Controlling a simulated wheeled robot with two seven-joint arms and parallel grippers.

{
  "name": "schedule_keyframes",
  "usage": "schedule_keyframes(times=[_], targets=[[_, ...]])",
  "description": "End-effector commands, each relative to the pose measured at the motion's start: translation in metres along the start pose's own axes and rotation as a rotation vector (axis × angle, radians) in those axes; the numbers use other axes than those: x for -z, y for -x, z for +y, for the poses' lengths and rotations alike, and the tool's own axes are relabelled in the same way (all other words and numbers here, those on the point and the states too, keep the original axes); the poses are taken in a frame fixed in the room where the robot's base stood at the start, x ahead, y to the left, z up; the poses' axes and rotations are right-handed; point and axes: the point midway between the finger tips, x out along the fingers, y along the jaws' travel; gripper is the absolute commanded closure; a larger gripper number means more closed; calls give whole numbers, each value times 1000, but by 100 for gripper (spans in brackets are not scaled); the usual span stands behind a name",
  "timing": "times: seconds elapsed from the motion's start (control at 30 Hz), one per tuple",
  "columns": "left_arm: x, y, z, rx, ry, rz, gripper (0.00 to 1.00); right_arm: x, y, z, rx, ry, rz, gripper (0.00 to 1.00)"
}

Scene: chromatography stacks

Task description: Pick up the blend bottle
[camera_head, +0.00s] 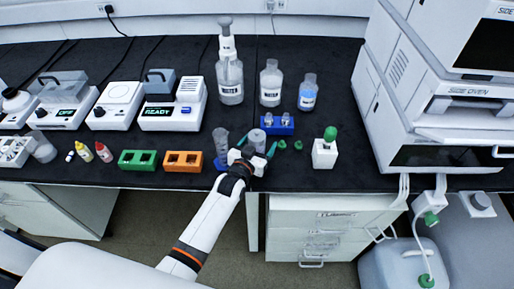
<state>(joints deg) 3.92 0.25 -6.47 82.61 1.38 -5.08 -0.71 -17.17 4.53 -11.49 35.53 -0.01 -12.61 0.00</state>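No label reading "blend" is legible. A clear, colourless container (257,138) stands at the front of the black bench, its lower part hidden by my gripper. My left gripper (256,146) reaches in from below, with its teal fingertips spread on either side of this container. It looks open, and I cannot tell whether the fingers touch the container. Another clear container (221,143) stands just left of the gripper. My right gripper is not in view.
Behind stand a tall wash bottle (230,78), a clear labelled bottle (270,84) and a smaller bottle with blue liquid (308,93). A blue rack (279,129), an orange rack (183,168) and a white holder with a green-capped vial (325,158) are close by. An oven (450,120) bounds the right.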

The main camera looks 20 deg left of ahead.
Motion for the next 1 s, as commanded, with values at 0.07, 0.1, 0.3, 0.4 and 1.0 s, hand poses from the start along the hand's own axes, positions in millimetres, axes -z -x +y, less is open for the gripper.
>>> schedule_keyframes(times=[0.07, 0.1, 0.3, 0.4, 1.0], targets=[[0, -5, 0, 0, 0, 0, 24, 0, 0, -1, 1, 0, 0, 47], [0, -5, 0, 0, 0, 0, 24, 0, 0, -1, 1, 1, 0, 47], [0, -5, 0, 0, 0, 0, 27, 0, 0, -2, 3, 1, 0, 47], [0, -5, 0, 0, 0, 0, 44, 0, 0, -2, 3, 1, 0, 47], [-9, -4, 0, 0, 0, -4, 76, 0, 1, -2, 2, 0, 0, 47]])
